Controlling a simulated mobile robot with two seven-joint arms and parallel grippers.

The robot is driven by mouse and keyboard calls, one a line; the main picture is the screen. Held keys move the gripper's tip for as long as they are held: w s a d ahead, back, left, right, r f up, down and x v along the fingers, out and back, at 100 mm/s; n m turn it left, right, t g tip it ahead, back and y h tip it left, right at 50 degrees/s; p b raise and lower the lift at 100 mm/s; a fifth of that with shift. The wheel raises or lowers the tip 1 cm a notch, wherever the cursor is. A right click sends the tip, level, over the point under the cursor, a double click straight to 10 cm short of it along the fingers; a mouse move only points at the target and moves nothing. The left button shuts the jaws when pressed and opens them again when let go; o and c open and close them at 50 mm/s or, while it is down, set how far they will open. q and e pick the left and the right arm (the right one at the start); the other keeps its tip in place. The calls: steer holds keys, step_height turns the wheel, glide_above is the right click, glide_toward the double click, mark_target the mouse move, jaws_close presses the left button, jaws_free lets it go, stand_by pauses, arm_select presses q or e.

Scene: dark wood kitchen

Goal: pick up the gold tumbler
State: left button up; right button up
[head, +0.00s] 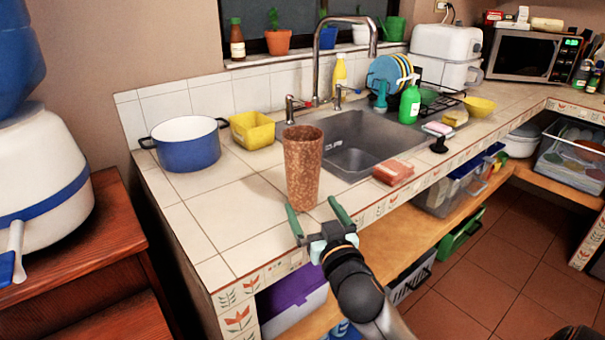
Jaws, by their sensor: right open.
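The gold tumbler (302,168) is a tall, copper-brown speckled cup standing upright on the tiled counter, left of the sink. My right gripper (316,217) comes in from the lower right at the counter's front edge. Its two green-tipped fingers are spread apart, with nothing seen between them. The fingers point toward the tumbler's base; whether they touch it I cannot tell. My left gripper is not in view.
A blue pot (188,152) and a yellow container (252,131) stand behind and left of the tumbler. The counter's left front (222,215) is clear.

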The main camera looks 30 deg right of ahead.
mark_target(307, 195)
steer(key=shift+x, duration=1.15)
steer(key=shift+r+x, duration=0.15)
steer(key=shift+x, duration=1.15)
steer(key=shift+r+x, duration=0.1)
steer(key=shift+x, duration=1.15)
steer(key=shift+c, duration=0.4)
jaws_close()
steer(key=shift+r, duration=0.1)
